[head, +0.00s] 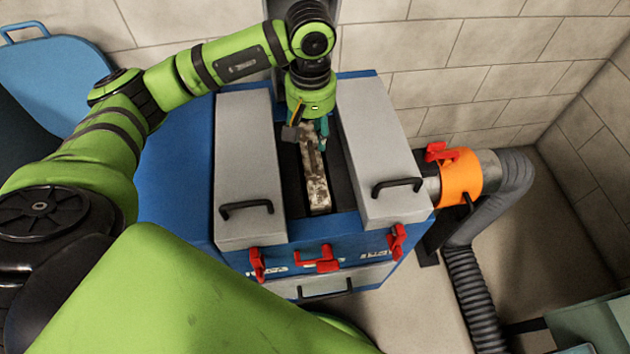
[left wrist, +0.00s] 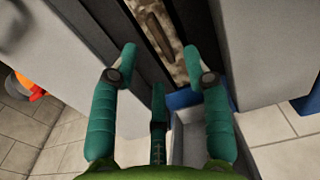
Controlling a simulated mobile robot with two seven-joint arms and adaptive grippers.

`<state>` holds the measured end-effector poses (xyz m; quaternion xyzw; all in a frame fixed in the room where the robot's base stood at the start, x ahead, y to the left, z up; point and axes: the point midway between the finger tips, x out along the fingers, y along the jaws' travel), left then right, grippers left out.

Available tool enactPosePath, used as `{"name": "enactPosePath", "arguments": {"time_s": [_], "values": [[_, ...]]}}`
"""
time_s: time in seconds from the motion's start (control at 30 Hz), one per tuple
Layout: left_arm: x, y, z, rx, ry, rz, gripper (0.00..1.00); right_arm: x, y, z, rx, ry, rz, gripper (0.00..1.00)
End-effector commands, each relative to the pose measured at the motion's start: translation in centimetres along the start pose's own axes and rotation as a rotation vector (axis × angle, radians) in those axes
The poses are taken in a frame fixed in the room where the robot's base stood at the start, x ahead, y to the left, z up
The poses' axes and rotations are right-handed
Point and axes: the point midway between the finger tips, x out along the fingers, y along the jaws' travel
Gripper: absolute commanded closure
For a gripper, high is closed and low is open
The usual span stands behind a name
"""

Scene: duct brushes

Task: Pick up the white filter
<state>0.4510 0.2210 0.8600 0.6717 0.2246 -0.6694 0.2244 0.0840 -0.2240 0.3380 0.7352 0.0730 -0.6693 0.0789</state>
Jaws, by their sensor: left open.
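The white filter (head: 319,188) is a long narrow piece, soiled with brown-grey patches. It sits in the dark slot between two grey lids of the blue box. Its far end is hidden under my left gripper (head: 308,138), which points down over the slot. In the left wrist view the filter (left wrist: 165,32) runs up beyond the fingers. The teal fingers of my left gripper (left wrist: 160,62) are spread with nothing between them. I cannot tell whether they touch the filter. My right gripper is not in view.
Two grey lids (head: 246,165) with black handles flank the slot on the blue box (head: 180,180). Red latches (head: 318,262) line its front. An orange collar (head: 461,178) joins a grey hose at right. A block wall stands behind.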

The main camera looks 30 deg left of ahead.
Motion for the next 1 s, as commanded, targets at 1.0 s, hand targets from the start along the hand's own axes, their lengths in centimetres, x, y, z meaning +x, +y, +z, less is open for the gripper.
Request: {"name": "enactPosePath", "arguments": {"time_s": [1.0], "values": [[7.9,0.6,-0.6,0.000,0.000,0.002,0.80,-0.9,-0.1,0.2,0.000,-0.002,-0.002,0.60]]}}
